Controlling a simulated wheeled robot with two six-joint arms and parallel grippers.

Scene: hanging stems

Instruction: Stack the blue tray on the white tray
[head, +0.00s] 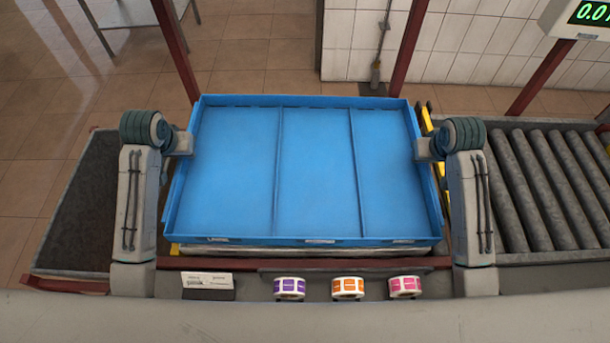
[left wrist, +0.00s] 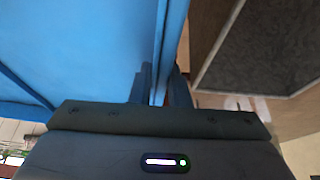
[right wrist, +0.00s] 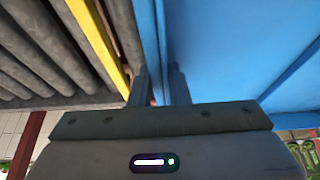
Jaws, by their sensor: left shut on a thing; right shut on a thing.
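The blue tray (head: 315,170) is wide and shallow, with two ribs across its floor, and looks empty. My left gripper (head: 181,143) is shut on its left wall, and my right gripper (head: 424,148) is shut on its right wall. In the left wrist view the fingers straddle the blue wall (left wrist: 162,45); the right wrist view shows the same on the other wall (right wrist: 150,45). A thin pale edge, seemingly the white tray (head: 300,251), shows under the blue tray's front. The rest of it is hidden, and I cannot tell whether the two touch.
A grey open bin (head: 80,205) stands at left and a roller conveyor (head: 545,185) at right. Purple (head: 289,288), orange (head: 347,288) and pink (head: 405,287) label rolls and a white card (head: 207,280) lie along the front ledge. Dark red posts (head: 408,50) rise behind.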

